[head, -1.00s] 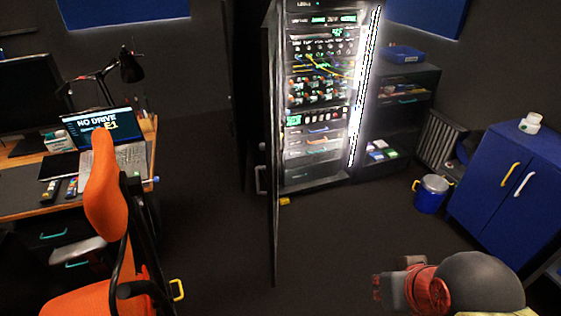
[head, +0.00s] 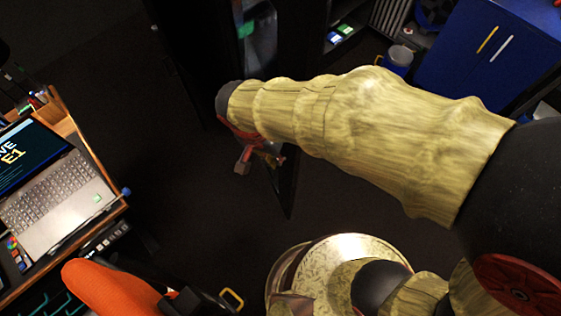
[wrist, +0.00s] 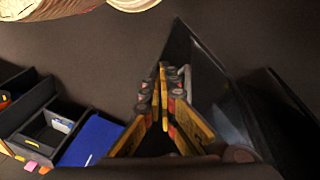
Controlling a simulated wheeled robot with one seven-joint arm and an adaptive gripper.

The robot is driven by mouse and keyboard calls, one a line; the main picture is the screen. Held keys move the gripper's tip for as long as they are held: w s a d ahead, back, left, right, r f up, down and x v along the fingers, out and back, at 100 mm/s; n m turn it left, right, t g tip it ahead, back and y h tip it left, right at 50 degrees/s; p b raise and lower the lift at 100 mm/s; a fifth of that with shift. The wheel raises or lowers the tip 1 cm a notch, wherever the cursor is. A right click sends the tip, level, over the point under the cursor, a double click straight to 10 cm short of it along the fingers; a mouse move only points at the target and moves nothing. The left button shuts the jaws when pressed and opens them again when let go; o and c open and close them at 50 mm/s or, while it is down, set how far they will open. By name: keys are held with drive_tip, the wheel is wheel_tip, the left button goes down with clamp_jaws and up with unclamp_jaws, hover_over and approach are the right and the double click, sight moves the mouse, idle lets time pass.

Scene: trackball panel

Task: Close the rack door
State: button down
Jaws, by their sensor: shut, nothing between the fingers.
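The rack door (head: 288,185) is a dark flat panel. In the head view its lower corner shows below my forearm, standing out from the rack, and most of it is hidden by my arm. A small part of the server rack (head: 258,35) shows above my arm. My gripper (head: 245,163) is beside the door's lower part. In the wrist view my gripper (wrist: 163,78) is shut and empty, its yellow and dark fingers together. A dark panel (wrist: 208,90), which looks like the door, lies just right of the fingers, with a grey handle (wrist: 187,80) close by. I cannot tell whether they touch.
A desk with a laptop (head: 45,185) and an orange chair (head: 110,285) are at the left. A blue cabinet (head: 480,50) and a blue bin (head: 398,60) stand at the upper right. Dark floor (head: 200,200) is open between the desk and the door.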

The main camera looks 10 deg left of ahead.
drive_tip(key=a+f+m+t+h, duration=0.1)
drive_tip(key=a+f+m, duration=0.35)
drive_tip(key=m, duration=0.35)
drive_tip(key=w+d+f+b, duration=0.1)
drive_tip(key=w+d+f, duration=0.1)
drive_tip(key=f, duration=0.2)
drive_tip(key=w+d+f+m+b, duration=0.1)
drive_tip(key=w+d+f, duration=0.1)
drive_tip(key=f, duration=0.3)
drive_tip(key=shift+w+d+f, duration=0.2)
drive_tip(key=shift+w+d, duration=0.05)
drive_tip(key=shift+d, duration=0.45)
